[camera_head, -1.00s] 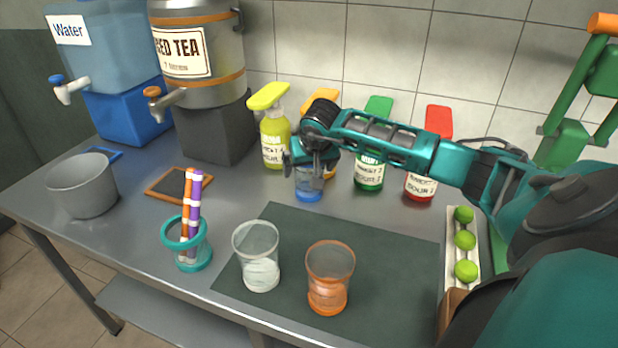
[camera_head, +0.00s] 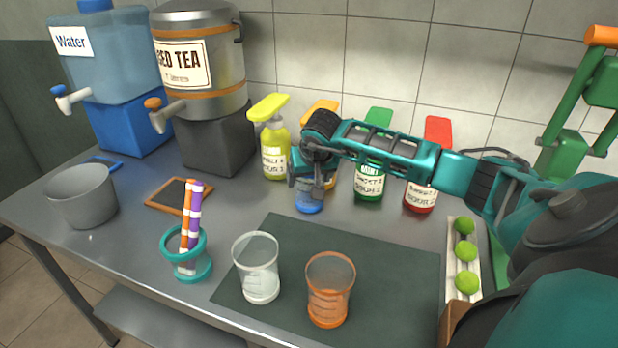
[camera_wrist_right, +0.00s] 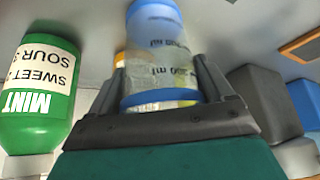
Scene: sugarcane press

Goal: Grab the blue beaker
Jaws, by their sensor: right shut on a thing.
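The blue beaker (camera_head: 309,205) stands on the counter at the back edge of the dark mat, in front of the syrup bottles. My right gripper (camera_head: 311,188) is around it from above and hides most of its upper part in the head view. In the right wrist view the beaker (camera_wrist_right: 160,50) is clear with blue ends and printed volume marks. It sits between the two fingers of the right gripper (camera_wrist_right: 165,90), which is shut on it. My left gripper is in neither view.
Syrup bottles stand close behind: yellow (camera_head: 275,150), green (camera_head: 369,180), red (camera_head: 420,195) and a mostly hidden orange one. A clear beaker (camera_head: 257,268) and an orange beaker (camera_head: 329,290) stand on the mat (camera_head: 395,260). A straw cup (camera_head: 187,262) is left; limes (camera_head: 466,252) lie right.

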